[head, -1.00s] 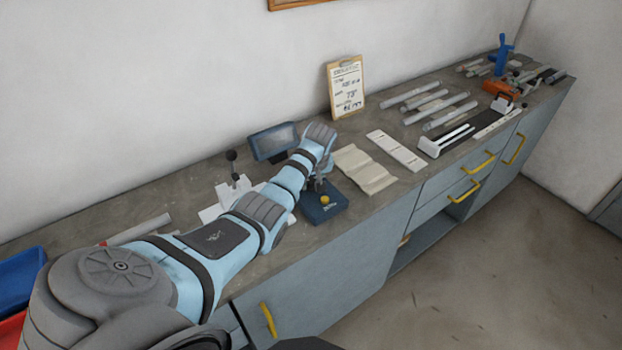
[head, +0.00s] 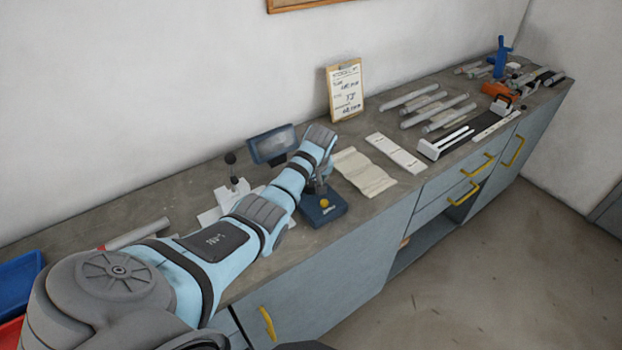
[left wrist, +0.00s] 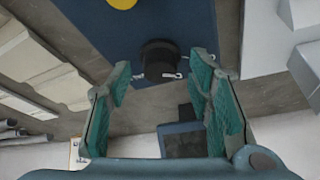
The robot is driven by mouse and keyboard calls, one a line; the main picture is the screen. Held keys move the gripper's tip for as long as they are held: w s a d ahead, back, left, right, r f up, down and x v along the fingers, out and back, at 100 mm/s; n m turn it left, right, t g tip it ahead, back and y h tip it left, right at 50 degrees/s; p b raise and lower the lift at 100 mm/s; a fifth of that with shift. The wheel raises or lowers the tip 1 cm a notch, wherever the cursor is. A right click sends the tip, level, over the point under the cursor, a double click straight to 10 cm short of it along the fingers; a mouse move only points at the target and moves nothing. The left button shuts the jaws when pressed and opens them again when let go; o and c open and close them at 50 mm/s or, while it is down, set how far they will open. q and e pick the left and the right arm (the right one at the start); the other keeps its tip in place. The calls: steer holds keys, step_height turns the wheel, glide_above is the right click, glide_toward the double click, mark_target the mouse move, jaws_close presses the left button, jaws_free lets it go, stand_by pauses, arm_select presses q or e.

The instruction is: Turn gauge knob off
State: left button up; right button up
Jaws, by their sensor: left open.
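The gauge is a dark blue block (head: 318,215) near the front edge of the bench, with a yellow round button (head: 324,203) on it. In the left wrist view, the blue block (left wrist: 180,18) shows at the top, with the yellow button (left wrist: 122,3) cut off by the frame edge. A black round knob-like part (left wrist: 158,58) stands at the block's edge. My left gripper (left wrist: 162,70) is open, its green-padded fingers on either side of the black part, with no clear contact. In the head view my left arm hides much of the gauge. My right gripper is not in view.
A dark display (head: 272,144) stands behind the gauge. A white fixture with a black-knobbed lever (head: 232,178) is left of it. Beige folded strips (head: 362,172) and a white plate (head: 396,153) lie right. A clipboard (head: 345,92) leans on the wall.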

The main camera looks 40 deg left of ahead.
arm_select(q)
steer(key=v, duration=1.2)
steer(key=shift+f, duration=0.1)
